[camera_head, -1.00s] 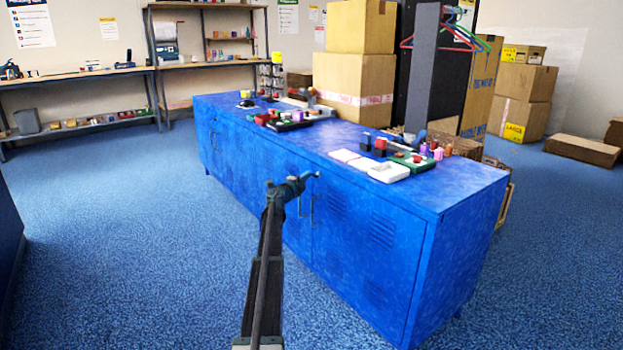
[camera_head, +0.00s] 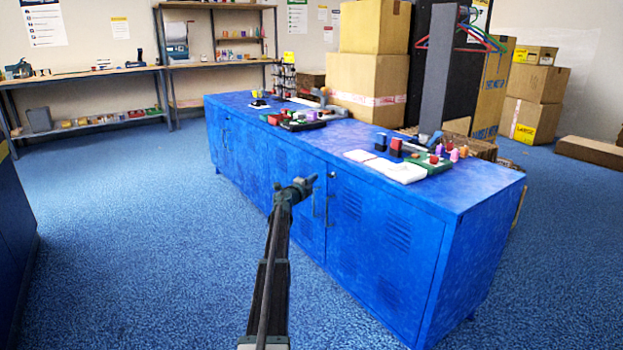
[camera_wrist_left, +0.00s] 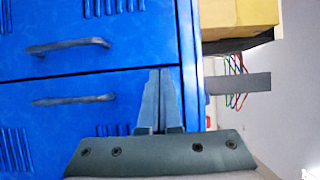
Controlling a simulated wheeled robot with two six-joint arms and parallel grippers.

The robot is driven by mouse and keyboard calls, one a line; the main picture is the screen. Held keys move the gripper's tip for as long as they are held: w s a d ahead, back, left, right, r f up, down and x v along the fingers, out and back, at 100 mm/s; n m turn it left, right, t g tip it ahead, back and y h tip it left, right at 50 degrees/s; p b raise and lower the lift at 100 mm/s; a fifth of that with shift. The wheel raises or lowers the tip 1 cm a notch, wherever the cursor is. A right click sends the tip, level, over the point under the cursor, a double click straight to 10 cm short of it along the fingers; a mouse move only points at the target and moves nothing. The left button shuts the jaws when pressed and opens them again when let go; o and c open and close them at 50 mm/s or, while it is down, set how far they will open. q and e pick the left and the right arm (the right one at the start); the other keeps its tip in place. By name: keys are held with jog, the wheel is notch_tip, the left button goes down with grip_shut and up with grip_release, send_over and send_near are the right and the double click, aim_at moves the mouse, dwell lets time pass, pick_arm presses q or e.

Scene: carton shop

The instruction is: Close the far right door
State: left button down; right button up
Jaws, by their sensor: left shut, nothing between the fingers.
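The blue cabinet (camera_head: 425,203) has a row of louvred doors along its front. Its right-end door (camera_head: 385,245) looks flush with the front, with a vertical grey handle (camera_head: 328,209) at its left edge. The neighbouring door (camera_head: 300,200) also looks flush, with its own handle beside the seam. My left gripper (camera_head: 308,183) is shut and empty, in front of the seam near the cabinet's top edge. In the left wrist view, its fingers (camera_wrist_left: 165,100) overlap the blue front beside two handles (camera_wrist_left: 73,99); contact cannot be told. My right gripper is out of view.
Shelving (camera_head: 85,100) lines the back left wall. Blue carpet (camera_head: 130,220) is clear in front of the cabinet.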

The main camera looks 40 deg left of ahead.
pick_arm(q)
jog(key=s+a, duration=0.2)
jog(key=s, duration=0.7)
jog(key=shift+s+a, duration=0.25)
jog(key=shift+a, duration=0.15)
